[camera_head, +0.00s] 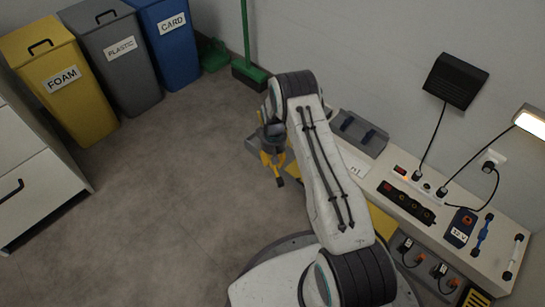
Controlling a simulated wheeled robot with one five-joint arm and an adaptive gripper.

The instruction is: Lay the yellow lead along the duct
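My gripper (272,162) hangs over the grey floor, just left of the bench's far end. Dark and yellow parts show at its end. I cannot tell whether the yellow is part of the gripper or a lead held in it, nor whether the fingers are open or shut. No yellow lead can be made out clearly on the bench. No duct can be clearly identified; my arm covers part of the bench's left side.
The cream bench (370,172) runs along the wall, bearing a grey tray (358,133), a black socket strip (406,202) and a blue device (460,227). Yellow (67,78), grey (122,58) and blue (168,40) bins stand far left, a white cabinet (35,185) nearer. The floor between is clear.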

